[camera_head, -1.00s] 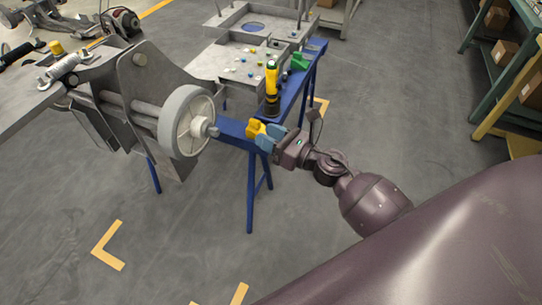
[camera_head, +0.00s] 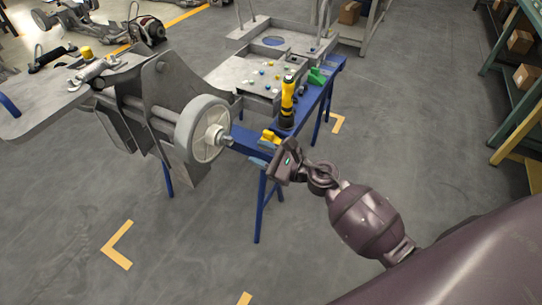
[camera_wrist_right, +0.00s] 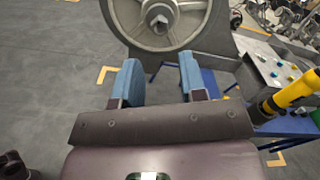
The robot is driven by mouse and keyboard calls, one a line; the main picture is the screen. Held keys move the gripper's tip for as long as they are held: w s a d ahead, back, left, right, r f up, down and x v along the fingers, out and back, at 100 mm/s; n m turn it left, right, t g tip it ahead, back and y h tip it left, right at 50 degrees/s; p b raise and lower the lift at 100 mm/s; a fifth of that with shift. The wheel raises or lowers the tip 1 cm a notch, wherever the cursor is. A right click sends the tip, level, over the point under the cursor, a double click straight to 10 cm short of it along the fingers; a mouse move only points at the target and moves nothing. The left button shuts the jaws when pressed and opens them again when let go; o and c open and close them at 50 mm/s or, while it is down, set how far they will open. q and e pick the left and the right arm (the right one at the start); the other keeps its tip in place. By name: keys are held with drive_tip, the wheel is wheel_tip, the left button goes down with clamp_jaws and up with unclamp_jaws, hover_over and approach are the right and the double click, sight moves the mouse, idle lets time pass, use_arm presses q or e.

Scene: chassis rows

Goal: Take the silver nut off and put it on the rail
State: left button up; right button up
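The silver nut (camera_head: 228,141) sits at the hub of the grey wheel (camera_head: 190,137), on a stub pointing toward my right gripper. In the right wrist view, the nut (camera_wrist_right: 159,23) is at the top middle, ahead of the fingers. My right gripper (camera_head: 266,155) is a short way right of the nut and slightly lower in the head view. In the wrist view its two blue fingers stand apart with nothing between them (camera_wrist_right: 160,75). The blue rail (camera_head: 325,88) runs along the workbench behind it. My left gripper is not in view.
A yellow and black tool (camera_head: 287,103) stands on the rail, with a green item (camera_head: 317,76) beyond it. A small yellow piece (camera_head: 270,136) shows just behind my right gripper. A grey tray (camera_head: 250,77) holds small coloured parts. Floor at the front is clear.

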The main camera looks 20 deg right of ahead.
sight(231, 141)
drive_tip(key=shift+x, duration=3.7)
drive_tip(key=shift+c, duration=0.4)
drive_tip(key=c, duration=0.5)
drive_tip(key=shift+s, duration=0.1)
drive_tip(key=shift+s+d, duration=0.1)
drive_tip(key=shift+v, duration=1.85)
drive_tip(key=shift+d, duration=0.1)
